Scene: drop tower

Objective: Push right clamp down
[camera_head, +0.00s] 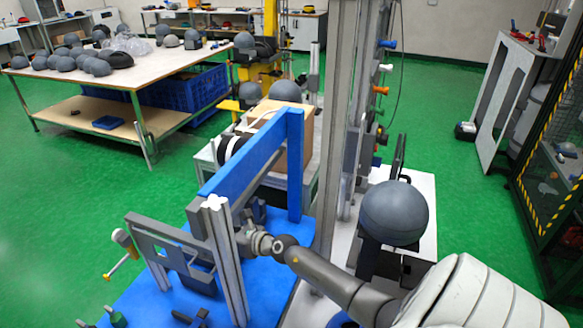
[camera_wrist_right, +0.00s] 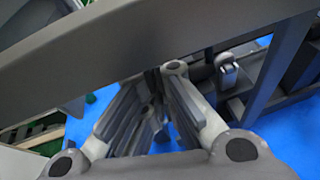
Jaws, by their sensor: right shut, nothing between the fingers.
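My right gripper (camera_head: 250,218) reaches from the lower right into the metal fixture on the blue bench (camera_head: 268,290). Grey posts and the blue beam (camera_head: 255,150) surround it and partly hide its fingers. In the right wrist view the gripper (camera_wrist_right: 155,85) is shut and empty, its fingers together below a broad grey bar (camera_wrist_right: 130,50). A small silver pin-like part (camera_wrist_right: 228,68) on a dark bracket is to the right of the fingers; I cannot tell whether it belongs to the right clamp. Contact with the clamp cannot be made out. My left gripper is not in view.
A grey helmet (camera_head: 397,212) sits on a stand right of the tall metal column (camera_head: 338,130). A grey frame (camera_head: 170,240) stands on the blue bench's left side. A table with several helmets (camera_head: 100,68) is at the back left. Green floor is free between them.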

